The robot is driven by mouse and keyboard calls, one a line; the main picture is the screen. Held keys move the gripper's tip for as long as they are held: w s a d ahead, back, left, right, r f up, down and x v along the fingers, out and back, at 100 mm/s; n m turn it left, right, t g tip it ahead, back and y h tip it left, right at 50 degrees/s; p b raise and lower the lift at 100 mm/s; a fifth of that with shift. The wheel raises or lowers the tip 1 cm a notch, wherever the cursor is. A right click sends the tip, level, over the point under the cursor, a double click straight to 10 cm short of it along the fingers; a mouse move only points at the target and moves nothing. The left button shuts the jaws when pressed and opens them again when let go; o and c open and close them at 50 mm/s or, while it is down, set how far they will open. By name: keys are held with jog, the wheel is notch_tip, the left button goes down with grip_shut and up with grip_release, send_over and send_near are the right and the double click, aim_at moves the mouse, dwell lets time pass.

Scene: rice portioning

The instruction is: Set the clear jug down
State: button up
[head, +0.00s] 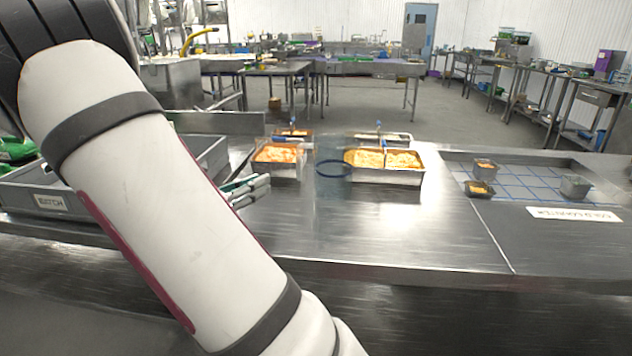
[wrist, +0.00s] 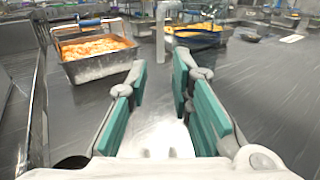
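My gripper (wrist: 160,90) is open in the wrist view, its two teal-padded fingers apart with bare steel counter showing between them. In the head view the fingers of my gripper (head: 262,184) show past my arm, low over the counter and just in front of a steel pan of orange food (head: 277,172). That pan also shows in the wrist view (wrist: 95,68), ahead and left of the fingers.
A wider steel pan (head: 390,177) with orange-yellow food stands to the right, a dark blue ring (head: 334,168) beside it. A grey tray (head: 80,215) is left, partly behind my arm. Small tubs (head: 575,187) stand on a blue-lined grid at right. The middle counter (head: 390,225) is clear.

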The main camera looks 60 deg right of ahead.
aim_at(299, 164)
jog(key=b+x, duration=0.1)
jog(key=x, duration=0.7)
jog(key=shift+w+d, duration=0.15)
jog(key=shift+b+x, duration=0.95)
jog(key=shift+x, duration=1.8)
jog(key=shift+r, duration=0.15)
grip_shut()
